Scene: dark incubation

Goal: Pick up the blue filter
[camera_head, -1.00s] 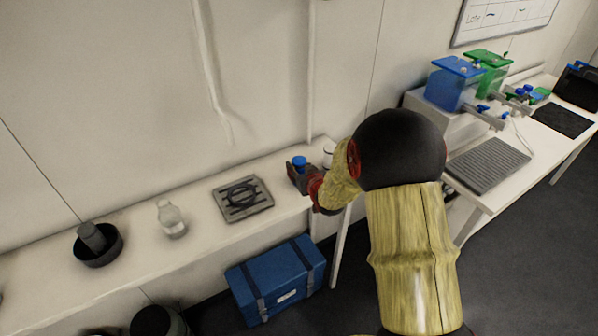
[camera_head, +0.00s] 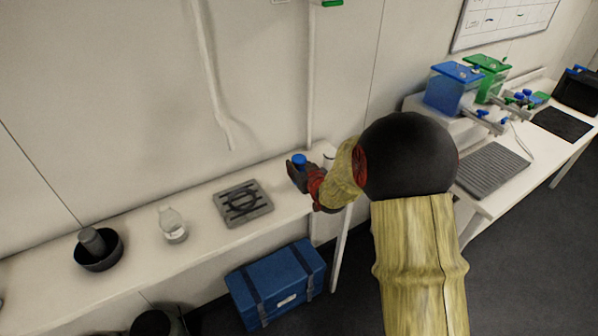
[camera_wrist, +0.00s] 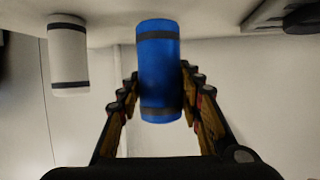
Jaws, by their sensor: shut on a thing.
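The blue filter is a blue cylinder with dark bands near its ends. It fills the middle of the wrist view (camera_wrist: 158,80) and stands between the two fingers of my gripper (camera_wrist: 158,85). In the head view only the top of the blue filter (camera_head: 299,159) shows above my gripper (camera_head: 300,174), at the right end of the wall shelf. My gripper is shut on the blue filter. Whether the filter's base touches the shelf cannot be told.
A white cylinder (camera_wrist: 68,55) with dark bands stands left of the filter in the wrist view. A grey grated plate (camera_head: 262,208), a glass bottle (camera_head: 172,232) and a dark bowl (camera_head: 112,262) are on the shelf (camera_head: 200,250). A blue case (camera_head: 268,295) lies below.

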